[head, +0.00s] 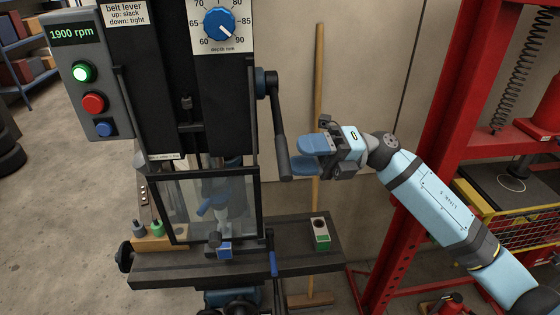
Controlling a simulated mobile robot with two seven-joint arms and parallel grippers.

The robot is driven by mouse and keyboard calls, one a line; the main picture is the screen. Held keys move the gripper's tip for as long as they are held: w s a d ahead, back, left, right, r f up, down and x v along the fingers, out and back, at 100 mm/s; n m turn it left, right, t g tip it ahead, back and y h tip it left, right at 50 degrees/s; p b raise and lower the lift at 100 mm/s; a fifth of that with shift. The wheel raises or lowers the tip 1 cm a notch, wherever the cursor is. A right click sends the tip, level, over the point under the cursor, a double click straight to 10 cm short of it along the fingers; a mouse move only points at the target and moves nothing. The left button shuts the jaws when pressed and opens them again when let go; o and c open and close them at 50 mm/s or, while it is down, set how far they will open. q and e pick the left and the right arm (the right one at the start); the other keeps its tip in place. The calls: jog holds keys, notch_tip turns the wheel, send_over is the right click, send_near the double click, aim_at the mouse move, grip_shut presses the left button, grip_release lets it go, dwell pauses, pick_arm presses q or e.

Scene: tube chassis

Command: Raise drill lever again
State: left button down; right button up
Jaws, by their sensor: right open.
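The drill lever (278,130) is a dark bar on the right side of the black drill press. It hangs steeply down from its round hub (267,83), and its thicker end is lowest. My right gripper (298,156) comes in from the right with two blue fingers, one above the other. It is open, with its fingertips close to the right side of the lever's lower part. I cannot tell whether they touch the lever. My left gripper is not in view.
A clear guard (208,200) covers the drill area above the dark table (300,262). A broom (319,80) leans behind; a red frame (428,130) stands right.

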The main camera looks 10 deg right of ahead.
jog(key=b+v, duration=0.1)
jog(key=v, duration=0.7)
